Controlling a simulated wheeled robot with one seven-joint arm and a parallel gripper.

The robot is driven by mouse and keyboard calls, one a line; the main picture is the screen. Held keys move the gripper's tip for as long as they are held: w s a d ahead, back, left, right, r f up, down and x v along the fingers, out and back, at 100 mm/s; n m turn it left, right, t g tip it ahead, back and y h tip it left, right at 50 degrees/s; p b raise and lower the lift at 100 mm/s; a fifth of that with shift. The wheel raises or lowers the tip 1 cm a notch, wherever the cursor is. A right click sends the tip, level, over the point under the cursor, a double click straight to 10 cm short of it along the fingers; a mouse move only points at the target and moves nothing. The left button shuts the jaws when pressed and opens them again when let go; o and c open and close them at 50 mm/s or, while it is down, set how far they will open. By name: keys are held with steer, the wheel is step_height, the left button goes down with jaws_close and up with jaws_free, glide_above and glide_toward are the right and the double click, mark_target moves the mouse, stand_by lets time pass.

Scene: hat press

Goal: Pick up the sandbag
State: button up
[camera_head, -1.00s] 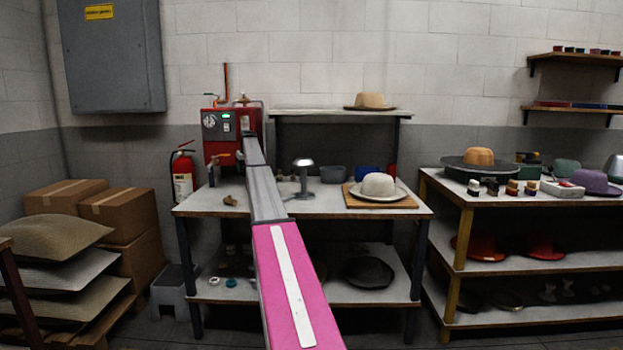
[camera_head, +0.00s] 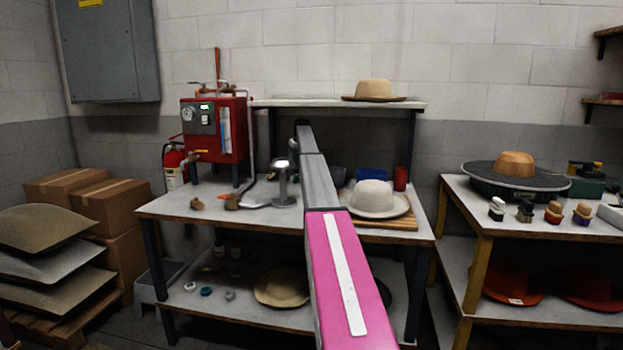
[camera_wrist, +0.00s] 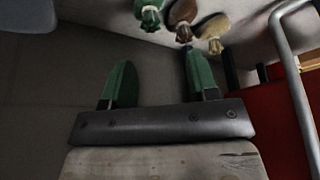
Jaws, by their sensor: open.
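In the wrist view, several small tied bags sit at the top on a pale surface: a green bag (camera_wrist: 150,13), a brown bag (camera_wrist: 182,14) and a tan bag (camera_wrist: 213,30). I cannot tell which one is the sandbag. My gripper (camera_wrist: 157,75) has two green fingers spread apart with nothing between them. The bags lie beyond the fingertips in the picture, apart from them. In the head view, small brown lumps, one at the left (camera_head: 197,203), lie on the worktable; I cannot tell if they are these bags. My arm hides the gripper there.
The worktable (camera_head: 165,208) carries a red steam unit (camera_head: 215,128), a metal stand (camera_head: 283,185) and a cream hat (camera_head: 372,198) on a board. In the wrist view, a grey pipe (camera_wrist: 290,75) and red panel (camera_wrist: 285,125) are at the right. Cartons (camera_head: 110,203) stand at the left.

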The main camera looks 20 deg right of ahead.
mark_target(296, 171)
steer(key=x, duration=0.3)
steer(key=d+x, duration=0.1)
steer(key=x, duration=0.7)
steer(key=shift+d, duration=0.2)
steer(key=shift+r, duration=0.1)
jaws_close()
